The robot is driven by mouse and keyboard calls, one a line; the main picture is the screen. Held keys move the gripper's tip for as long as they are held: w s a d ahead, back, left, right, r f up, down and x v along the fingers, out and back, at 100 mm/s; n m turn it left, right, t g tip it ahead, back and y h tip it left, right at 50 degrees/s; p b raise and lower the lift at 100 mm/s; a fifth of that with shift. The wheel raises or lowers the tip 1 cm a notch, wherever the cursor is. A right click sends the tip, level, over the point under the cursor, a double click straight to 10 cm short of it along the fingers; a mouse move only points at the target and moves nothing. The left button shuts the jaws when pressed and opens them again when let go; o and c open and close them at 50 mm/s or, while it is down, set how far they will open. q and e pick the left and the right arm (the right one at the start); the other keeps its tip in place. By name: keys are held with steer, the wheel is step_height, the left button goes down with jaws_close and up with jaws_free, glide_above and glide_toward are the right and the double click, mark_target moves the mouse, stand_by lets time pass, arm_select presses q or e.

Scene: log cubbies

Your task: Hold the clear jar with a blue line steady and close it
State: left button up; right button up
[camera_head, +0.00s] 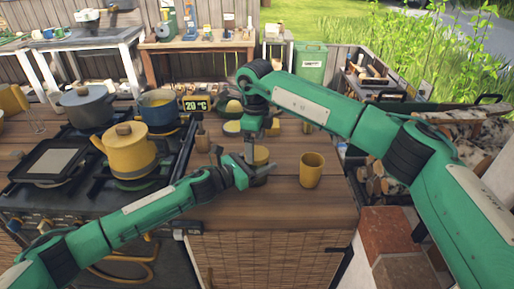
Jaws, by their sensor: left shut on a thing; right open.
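My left gripper (257,171) is shut on a small, partly hidden object on the wooden counter, which seems to be the jar (260,155). Its upper part looks yellowish. I cannot make out a blue line at this size, nor whether a lid sits on it. My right gripper (262,137) is open and points down from above, just over the jar. I cannot tell whether its fingers touch the jar.
A yellow cup (312,171) stands on the counter to the right of the jar. A small brown bottle (202,139) stands to the left. A stove with a yellow kettle (130,150), a grey pot (87,106) and a blue pot (159,108) is at the left.

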step_height(320, 180, up, 2)
steer(key=shift+d+r, duration=0.1)
steer(key=shift+c, duration=0.4)
steer(key=n, duration=0.3)
steer(key=shift+w+r+n, duration=0.1)
steer(key=shift+r+n, duration=0.25)
steer(key=shift+n, duration=0.05)
steer(key=n, duration=0.2)
steer(key=r+n, duration=0.1)
steer(key=n, duration=0.1)
steer(key=shift+n, duration=0.3)
steer(key=n, duration=0.4)
steer(key=shift+d+r, duration=0.1)
steer(key=shift+r, duration=0.25)
steer(key=n, duration=0.4)
steer(key=shift+r, duration=0.35)
